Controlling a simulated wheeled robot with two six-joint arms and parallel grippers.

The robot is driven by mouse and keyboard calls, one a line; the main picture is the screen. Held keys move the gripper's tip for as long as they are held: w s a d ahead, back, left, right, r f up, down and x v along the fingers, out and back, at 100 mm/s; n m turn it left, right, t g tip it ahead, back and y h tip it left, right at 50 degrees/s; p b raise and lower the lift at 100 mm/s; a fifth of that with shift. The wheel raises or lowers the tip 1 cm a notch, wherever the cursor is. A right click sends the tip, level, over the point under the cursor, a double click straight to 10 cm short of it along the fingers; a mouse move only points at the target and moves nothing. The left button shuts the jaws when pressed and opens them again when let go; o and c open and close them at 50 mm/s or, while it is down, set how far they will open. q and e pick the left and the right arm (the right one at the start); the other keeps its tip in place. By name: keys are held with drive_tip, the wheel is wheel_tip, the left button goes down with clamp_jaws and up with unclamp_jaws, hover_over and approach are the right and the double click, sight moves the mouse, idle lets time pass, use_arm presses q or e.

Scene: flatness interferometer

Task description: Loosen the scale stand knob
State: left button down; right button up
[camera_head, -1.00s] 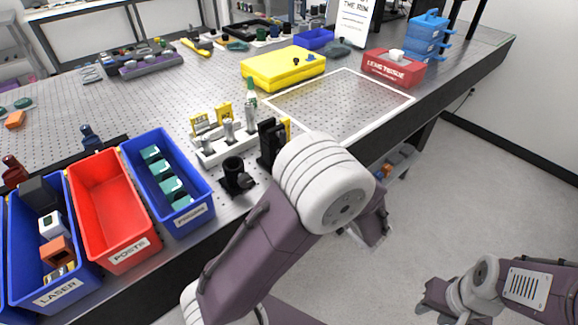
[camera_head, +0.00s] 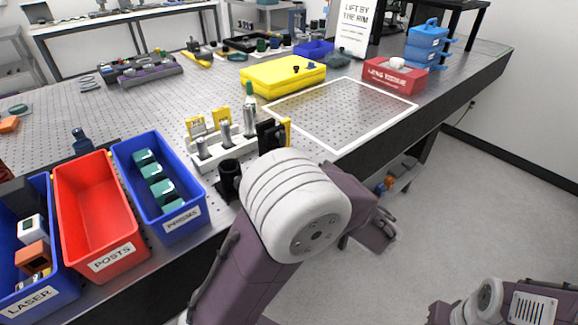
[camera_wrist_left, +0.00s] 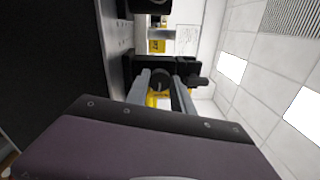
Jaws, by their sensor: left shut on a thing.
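The scale stand (camera_head: 270,136) is a black upright block at the table's near edge, partly hidden by my left arm's white joint. In the left wrist view, the black stand (camera_wrist_left: 141,64) lies across the picture ahead. A dark round knob (camera_wrist_left: 160,77) shows between the two grey fingers of my left gripper (camera_wrist_left: 161,84), which is shut on it. In the head view, the left gripper and the knob are hidden behind my arm. Only part of my right arm shows at the lower right; its gripper is not in view.
A white holder (camera_head: 222,153) with grey posts and yellow tags stands left of the stand. A black cup-like holder (camera_head: 229,178) is in front. Blue prisms bin (camera_head: 197,231) and red posts bin (camera_head: 120,270) line the front edge. A white-framed area (camera_head: 340,115) is clear.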

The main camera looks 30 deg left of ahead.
use_arm(q)
drive_tip(key=shift+f, duration=0.1)
drive_tip(key=c, duration=1.1)
unclamp_jaws()
